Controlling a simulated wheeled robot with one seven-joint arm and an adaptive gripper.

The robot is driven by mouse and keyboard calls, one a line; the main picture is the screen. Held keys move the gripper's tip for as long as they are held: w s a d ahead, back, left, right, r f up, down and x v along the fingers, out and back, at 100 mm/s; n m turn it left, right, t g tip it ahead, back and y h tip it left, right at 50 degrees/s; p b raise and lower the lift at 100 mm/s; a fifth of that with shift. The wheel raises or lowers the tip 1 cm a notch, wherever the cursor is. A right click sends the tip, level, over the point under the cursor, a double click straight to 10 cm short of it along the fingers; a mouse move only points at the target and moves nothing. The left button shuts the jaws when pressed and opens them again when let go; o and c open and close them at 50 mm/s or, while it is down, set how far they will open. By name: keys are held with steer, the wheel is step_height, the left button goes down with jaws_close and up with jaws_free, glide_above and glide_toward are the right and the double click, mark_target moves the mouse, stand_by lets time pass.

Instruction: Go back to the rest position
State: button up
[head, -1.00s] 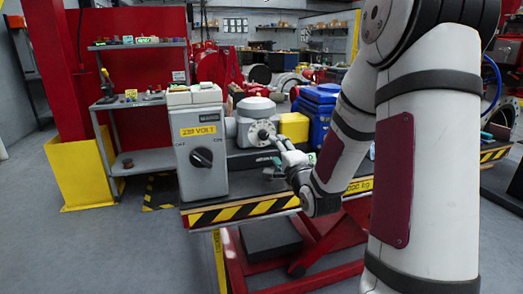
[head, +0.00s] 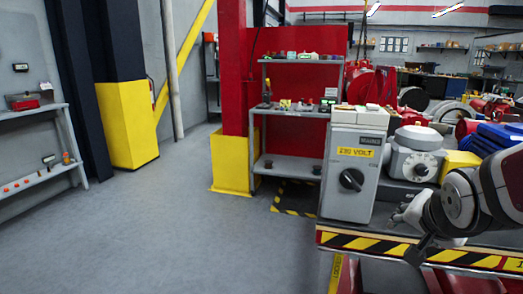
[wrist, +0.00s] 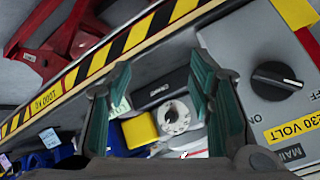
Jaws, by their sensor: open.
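My gripper (head: 408,228) is at the right of the head view, in front of the workbench's striped front edge (head: 480,257). In the wrist view its two green-lined fingers (wrist: 160,85) stand apart with nothing between them. The grey valve actuator (head: 416,155) with its round dial stands on the bench behind the gripper; it also shows beyond the fingers in the wrist view (wrist: 178,117). The gripper looks apart from it. The grey 230 VOLT box (head: 350,180) with a black knob stands left of the actuator. The knob also shows in the wrist view (wrist: 280,77).
A yellow block (head: 459,163) and blue parts (head: 495,138) sit right of the actuator. A grey shelf (head: 290,163), a red post with a yellow base (head: 230,165) and a side shelf (head: 30,178) stand further left. The floor (head: 190,235) at left is clear.

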steer(key=s+a+n+g+y, duration=0.1)
steer(key=s+a+n+g, duration=0.35)
steer(key=s, duration=0.85)
steer(key=s+a+n+g+y, duration=0.25)
steer(key=s+a+n, duration=0.3)
steer(key=s, duration=0.85)
step_height(320, 180, up, 20)
steer(key=t+p, duration=0.2)
steer(key=p, duration=1.5)
steer(key=shift+w+a+f+t+h, duration=0.2)
steer(key=shift+w+a+t+h, duration=0.1)
steer(key=shift+t+h, duration=0.1)
